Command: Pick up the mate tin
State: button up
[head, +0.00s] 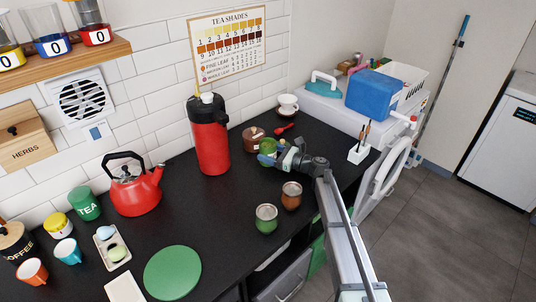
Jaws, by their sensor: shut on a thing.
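A small round green tin with a yellowish part (267,146), which looks like the mate tin, is near the back right of the black counter. My gripper (277,157) reaches it from the right and is shut on it. The gripper hides part of its right side and front. I cannot tell whether the tin rests on the counter or is slightly raised.
A brown pot (252,138) stands close behind the tin, with a red spoon (284,128) and a white cup (287,104) beyond. A tall red flask (208,140) is to the left. Green (266,222) and brown (291,198) gourd cups stand in front.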

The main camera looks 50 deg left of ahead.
jog(key=shift+r, duration=0.1)
notch_tip(320, 180, up, 8)
jog(key=shift+r, duration=0.2)
jog(key=s+d+n+g+h, duration=0.2)
jog(key=s+d+n, duration=0.1)
jog(key=s+d, duration=0.2)
jog(key=s+d+r+n+g+h, duration=0.1)
jog(key=s+d+n+g+h, duration=0.1)
jog(key=s+d, duration=0.4)
jog(key=s+d+r+n+g+h, duration=0.1)
jog(key=s+d+n+g+h, duration=0.1)
jog(key=s+d, duration=0.3)
jog(key=shift+s+d+n, duration=0.15)
jog(key=shift+d+n, duration=0.3)
jog(key=shift+d, duration=0.45)
jog(key=shift+s+d+n, duration=0.15)
jog(key=shift+d+n, duration=0.3)
jog(key=shift+d, duration=0.45)
jog(key=shift+w+a+r+n, duration=0.1)
jog(key=shift+w+r+n, duration=0.2)
jog(key=shift+n, duration=0.5)
